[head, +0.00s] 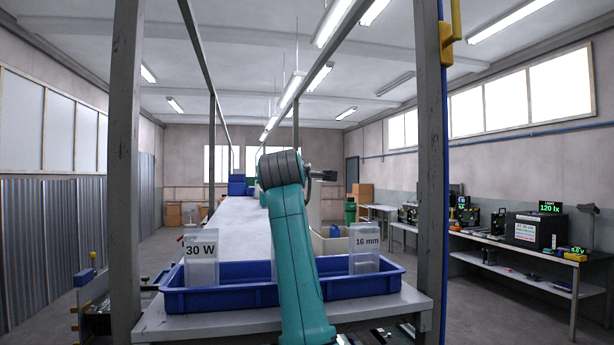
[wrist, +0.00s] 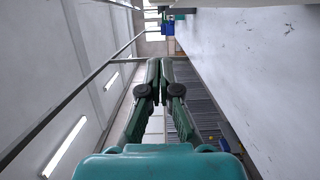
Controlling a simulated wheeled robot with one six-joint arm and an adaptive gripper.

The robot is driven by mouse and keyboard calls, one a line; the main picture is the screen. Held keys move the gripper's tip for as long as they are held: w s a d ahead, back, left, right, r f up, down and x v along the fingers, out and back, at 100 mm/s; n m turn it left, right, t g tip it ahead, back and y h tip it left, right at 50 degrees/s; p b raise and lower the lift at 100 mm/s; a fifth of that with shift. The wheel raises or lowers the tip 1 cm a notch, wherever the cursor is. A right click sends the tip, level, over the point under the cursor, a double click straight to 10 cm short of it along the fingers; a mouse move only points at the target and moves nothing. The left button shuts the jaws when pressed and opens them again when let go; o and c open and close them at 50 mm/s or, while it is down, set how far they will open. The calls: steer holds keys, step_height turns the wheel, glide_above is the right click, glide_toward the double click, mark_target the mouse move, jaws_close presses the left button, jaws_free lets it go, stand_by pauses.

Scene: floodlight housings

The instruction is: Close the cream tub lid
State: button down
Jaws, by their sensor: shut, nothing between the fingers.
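A cream tub (head: 330,244) stands behind the blue tray in the head view, just right of my arm, which hides its left part. A pale upright panel (head: 314,205) rises at the tub's left side, partly behind my arm; I cannot tell for sure whether it is the raised lid. My gripper (head: 330,175) is high above the table, above and apart from the tub. In the wrist view my gripper (wrist: 160,65) has its fingers together and empty. The tub is not clear in the wrist view.
A blue tray (head: 220,298) at the table's front holds clear bins marked 30 W (head: 202,272) and 16 mm (head: 364,262). Blue boxes (head: 237,185) stand at the far end of the long white table (head: 232,225). Grey posts (head: 126,170) flank the table.

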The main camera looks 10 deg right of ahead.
mark_target(315, 200)
steer(key=shift+w+d, duration=0.5)
steer(key=shift+d, duration=0.3)
steer(key=shift+w+d, duration=0.5)
steer(key=shift+d, duration=0.3)
steer(key=shift+w+d, duration=0.5)
steer(key=shift+d, duration=0.3)
steer(key=shift+d, duration=0.1)
